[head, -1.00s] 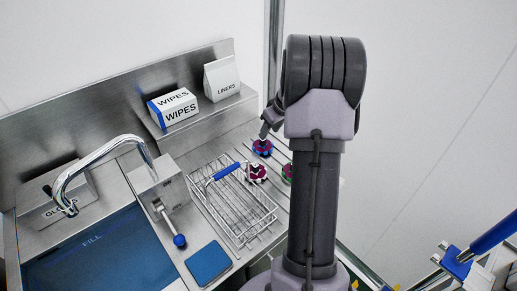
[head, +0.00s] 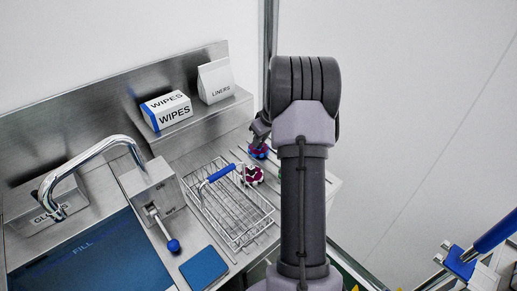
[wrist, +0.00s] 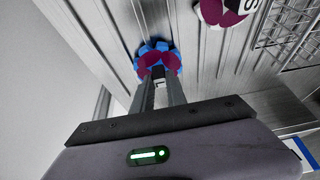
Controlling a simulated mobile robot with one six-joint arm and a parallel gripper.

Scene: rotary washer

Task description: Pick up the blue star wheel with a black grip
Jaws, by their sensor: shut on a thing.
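The blue star wheel (head: 258,152) with magenta patches stands on the slatted steel drainboard, behind the wire basket's right end. It also shows in the wrist view (wrist: 157,50), at the ends of my fingers. My gripper (wrist: 158,76) is shut on it at its near side; in the head view my gripper (head: 259,140) is small and partly behind my arm. The fingers cover the wheel's grip, so I cannot tell its colour. I cannot tell whether the wheel is clear of the board.
A white and magenta wheel (head: 253,175) sits close by at the basket's edge; it also shows in the wrist view (wrist: 222,10). The wire basket (head: 230,212) has a blue handle. WIPES (head: 168,111) and LINERS (head: 215,82) boxes stand on the back shelf. The tap and sink are left.

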